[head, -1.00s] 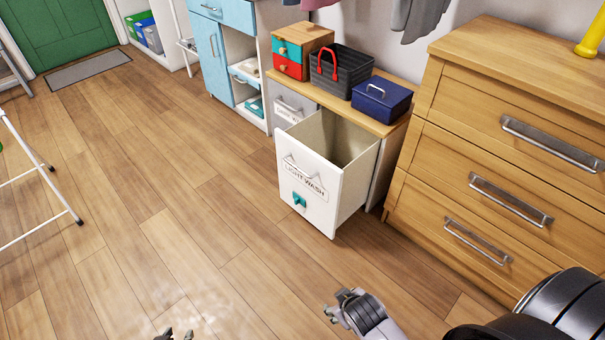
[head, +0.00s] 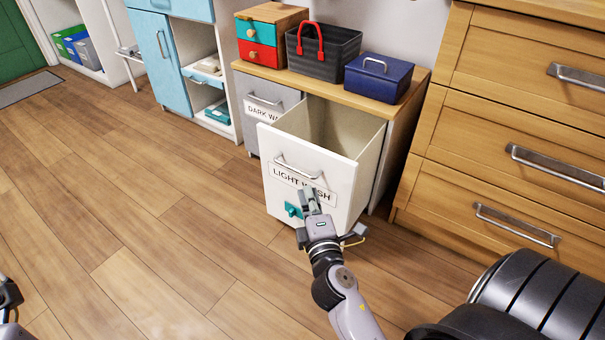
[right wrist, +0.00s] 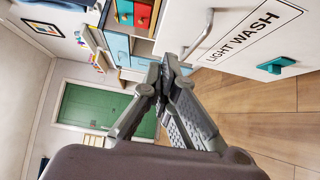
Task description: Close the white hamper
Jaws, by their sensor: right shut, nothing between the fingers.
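The white hamper (head: 340,208) is a pull-out bin labelled "LIGHT WASH", with a metal bar handle and a teal knob on its front. It stands pulled out from the wooden-topped cabinet, its inside showing. My right gripper (head: 312,196) is in front of the hamper's front panel, over the label's right part in the head view. It is shut and empty. In the right wrist view the fingertips (right wrist: 168,62) lie beside the white front (right wrist: 230,30); I cannot tell whether they touch it. Part of my left gripper (head: 8,300) shows at the left edge; its fingers are not clear.
A grey "DARK WASH" hamper (head: 262,108) is beside it. A black basket (head: 335,52), a blue box (head: 378,80) and a small drawer box (head: 265,35) stand on the cabinet top. A wooden dresser (head: 510,120) is at the right. The floor in front is clear.

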